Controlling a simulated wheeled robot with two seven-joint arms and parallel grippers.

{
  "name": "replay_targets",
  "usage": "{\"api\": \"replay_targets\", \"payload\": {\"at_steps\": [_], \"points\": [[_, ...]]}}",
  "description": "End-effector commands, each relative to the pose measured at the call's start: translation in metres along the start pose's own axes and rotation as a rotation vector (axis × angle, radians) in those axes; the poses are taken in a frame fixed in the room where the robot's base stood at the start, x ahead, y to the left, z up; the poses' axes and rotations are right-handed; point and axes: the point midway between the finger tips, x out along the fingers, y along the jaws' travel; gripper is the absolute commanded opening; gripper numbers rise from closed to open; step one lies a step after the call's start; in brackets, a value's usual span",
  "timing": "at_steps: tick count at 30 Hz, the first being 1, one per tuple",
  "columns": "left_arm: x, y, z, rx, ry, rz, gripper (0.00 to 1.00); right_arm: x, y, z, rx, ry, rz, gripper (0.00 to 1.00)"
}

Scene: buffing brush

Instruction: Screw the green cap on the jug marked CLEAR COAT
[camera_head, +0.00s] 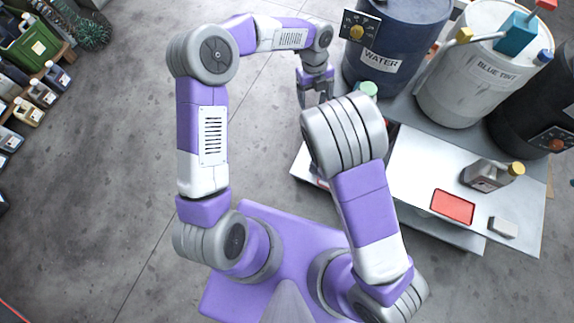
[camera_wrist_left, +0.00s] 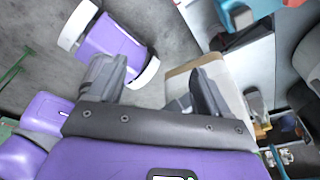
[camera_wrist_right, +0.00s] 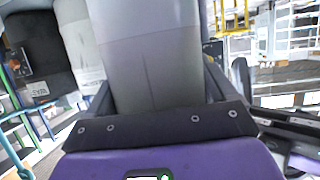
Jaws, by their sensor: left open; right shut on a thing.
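A pale green cap (camera_head: 368,88) shows in the head view just above my right arm, in front of the WATER drum. What it sits on is hidden behind that arm, so I cannot tell how it is seated. My left gripper (camera_head: 315,98) is open and points down, left of the cap and apart from it. In the left wrist view its fingers (camera_wrist_left: 155,88) are spread with nothing clearly held between them. My right gripper (camera_wrist_right: 158,95) is hidden in the head view. In its wrist view it is shut on a grey jug-like body (camera_wrist_right: 150,65); no CLEAR COAT label is readable.
The WATER drum (camera_head: 395,35) and BLUE TINT drum (camera_head: 470,75) stand behind the work table (camera_head: 415,165). Shelves with jugs stand far left.

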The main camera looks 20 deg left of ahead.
Motion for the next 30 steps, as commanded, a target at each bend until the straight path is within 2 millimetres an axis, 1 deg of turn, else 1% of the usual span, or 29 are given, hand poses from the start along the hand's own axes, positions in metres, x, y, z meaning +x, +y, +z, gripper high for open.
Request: {"api": "replay_targets", "payload": {"at_steps": [1,6,11,15,20,24,27,30], "points": [[0.02,0.005,-0.006,-0.103,0.026,-0.014,0.79,0.0,0.0,-0.002,0.002,0.004,0.0,0.0],[0.077,0.014,-0.027,-0.486,0.109,-0.07,0.79,0.0,0.0,-0.002,0.002,0.004,0.0,0.0],[0.123,0.028,-0.049,-0.871,0.19,-0.099,0.79,0.0,0.0,-0.002,0.002,0.004,0.0,0.0],[0.157,0.046,-0.068,-1.227,0.256,-0.107,0.79,0.0,0.0,-0.002,0.002,0.004,-0.001,0.0],[0.188,0.072,-0.09,-1.649,0.318,-0.1,0.79,0.0,0.0,-0.002,0.002,0.004,0.0,0.0],[0.209,0.1,-0.108,-2.019,0.352,-0.089,0.79,0.0,0.0,-0.002,0.002,0.004,-0.001,0.0],[0.219,0.119,-0.118,-2.255,0.363,-0.086,0.79,0.0,0.0,-0.002,0.002,0.004,0.0,0.0],[0.225,0.135,-0.126,-2.443,0.367,-0.088,0.79,0.0,0.0,-0.002,0.002,0.004,0.0,0.0]]}}
